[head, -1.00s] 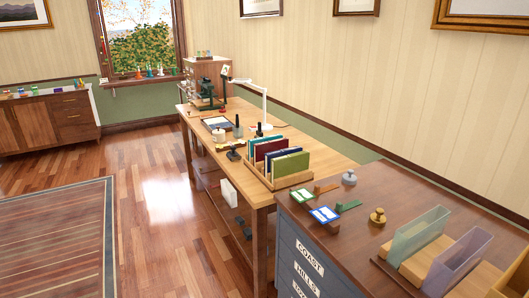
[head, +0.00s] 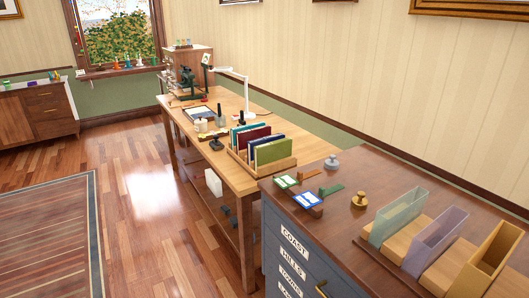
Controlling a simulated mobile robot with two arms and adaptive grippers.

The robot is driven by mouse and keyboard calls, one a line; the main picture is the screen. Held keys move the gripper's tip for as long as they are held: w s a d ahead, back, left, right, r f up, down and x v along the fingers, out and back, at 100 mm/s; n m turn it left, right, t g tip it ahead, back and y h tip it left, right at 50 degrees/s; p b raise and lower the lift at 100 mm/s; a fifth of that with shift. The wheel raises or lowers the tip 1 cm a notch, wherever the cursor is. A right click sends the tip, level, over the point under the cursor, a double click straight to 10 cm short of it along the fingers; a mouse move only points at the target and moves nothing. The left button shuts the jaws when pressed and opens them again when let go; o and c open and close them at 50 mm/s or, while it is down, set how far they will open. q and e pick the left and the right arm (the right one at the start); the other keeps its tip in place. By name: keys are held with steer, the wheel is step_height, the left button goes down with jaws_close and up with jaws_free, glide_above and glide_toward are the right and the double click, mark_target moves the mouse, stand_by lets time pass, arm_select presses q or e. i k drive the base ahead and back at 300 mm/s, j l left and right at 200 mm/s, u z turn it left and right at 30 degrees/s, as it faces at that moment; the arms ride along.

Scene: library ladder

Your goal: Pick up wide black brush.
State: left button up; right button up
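I cannot pick out a wide black brush with certainty. A small dark object with an upright handle (head: 217,143) stands at the front edge of the wooden desk (head: 245,186), but it is too small to identify. Two dark upright items, one (head: 219,112) near the middle of the desk and one (head: 241,118) by the lamp, are also too small to name. Another dark item (head: 226,211) is on the shelf under the desk. Neither of my grippers is in view.
A file rack (head: 264,163) and white lamp (head: 246,100) stand on the desk. The nearer cabinet (head: 345,235) holds stamps, a brass knobbed weight (head: 359,200) and several upright holders (head: 400,215). Open wood floor (head: 150,225) lies left of the desk, beside a striped rug (head: 45,240).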

mark_target(241, 121)
steer(key=i+j+z, duration=0.15)
steer(key=j, duration=0.25)
steer(key=i+j+z, duration=0.15)
steer(key=i+j, duration=0.15)
steer(key=j, duration=0.15)
steer(key=i+j+z, duration=0.15)
steer(key=j, duration=0.3)
steer(key=i+j+z, duration=0.1)
steer(key=j, duration=0.35)
steer(key=i+j+z, duration=0.15)
steer(key=j, duration=0.35)
steer(key=i+j+z, duration=0.15)
steer(key=j, duration=0.35)
steer(key=i+j+z, duration=0.15)
steer(key=j, duration=0.35)
steer(key=k, duration=0.05)
